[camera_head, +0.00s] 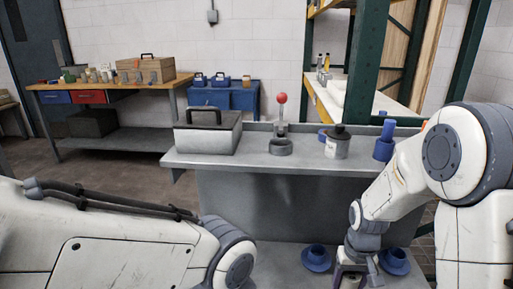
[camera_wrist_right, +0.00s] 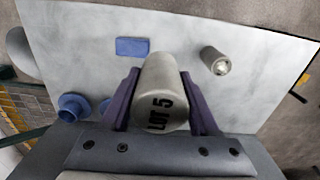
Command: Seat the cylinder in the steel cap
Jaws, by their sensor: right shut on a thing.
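My right gripper (camera_wrist_right: 160,105) is shut on a grey metal cylinder (camera_wrist_right: 158,85) marked "LOT 5", which sits between its two dark fingers in the right wrist view. In the head view my right gripper (camera_head: 355,277) is low over the lower shelf, and its fingertips and the cylinder are cut off or hidden. A small grey cylindrical piece (camera_wrist_right: 214,60) with a bright end lies apart, right of the held cylinder. I cannot tell which piece is the steel cap. My left gripper is outside both views.
Blue flanged pieces (camera_head: 316,258) (camera_head: 395,262) stand on the lower shelf either side of my right gripper. The upper shelf (camera_head: 255,158) holds a grey case (camera_head: 207,137), a labelled grey container (camera_head: 337,144) and a blue holder (camera_head: 384,148). A blue block (camera_wrist_right: 132,46) lies ahead.

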